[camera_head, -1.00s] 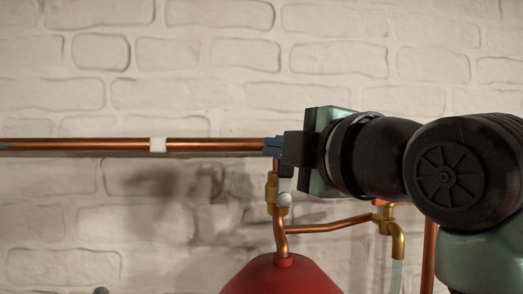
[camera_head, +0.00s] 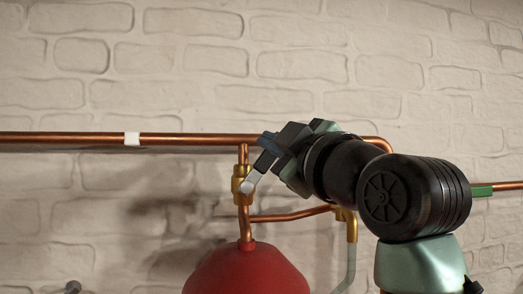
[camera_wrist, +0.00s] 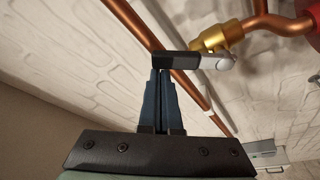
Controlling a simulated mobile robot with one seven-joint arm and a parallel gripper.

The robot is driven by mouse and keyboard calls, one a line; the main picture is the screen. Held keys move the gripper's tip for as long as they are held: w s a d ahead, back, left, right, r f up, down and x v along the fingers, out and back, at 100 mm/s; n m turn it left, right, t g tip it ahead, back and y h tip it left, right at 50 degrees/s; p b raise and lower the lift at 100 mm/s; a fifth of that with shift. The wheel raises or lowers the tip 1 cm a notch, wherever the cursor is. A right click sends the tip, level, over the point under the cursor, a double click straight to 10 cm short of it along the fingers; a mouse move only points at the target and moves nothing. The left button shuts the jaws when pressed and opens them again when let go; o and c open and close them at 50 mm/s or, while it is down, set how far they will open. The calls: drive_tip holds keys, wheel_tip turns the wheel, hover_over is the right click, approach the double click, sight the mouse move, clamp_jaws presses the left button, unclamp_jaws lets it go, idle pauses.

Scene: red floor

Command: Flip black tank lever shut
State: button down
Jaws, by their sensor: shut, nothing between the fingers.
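A brass valve (camera_head: 241,185) sits on the copper riser above a red tank (camera_head: 245,270); no black tank is in view. Its black lever (camera_head: 265,161) has a pale grey rounded end at the valve and slants up and to the right in the head view. In the wrist view the lever (camera_wrist: 178,60) lies across my fingertips, with the brass valve (camera_wrist: 222,37) just beyond. My gripper (camera_head: 264,141) is shut, with its blue-grey fingers (camera_wrist: 163,72) pressed together and nothing between them. The fingertips appear to touch the lever's free end; exact contact is hard to tell.
A horizontal copper pipe (camera_head: 190,139) with a white clip (camera_head: 132,139) runs along the white brick wall behind my gripper. A lower copper branch (camera_head: 290,215) leads to a brass elbow (camera_head: 350,225). The space left of the valve is open.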

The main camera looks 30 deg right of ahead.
drive_tip(key=d+f+m+h+b, duration=0.4)
drive_tip(key=f+m, duration=0.1)
drive_tip(key=m, duration=0.6)
drive_tip(key=shift+s+f+m+t+h+b, duration=0.15)
drive_tip(key=shift+s+m+t+h+b, duration=0.15)
drive_tip(key=shift+s+m+h+b, duration=0.1)
idle(0.3)
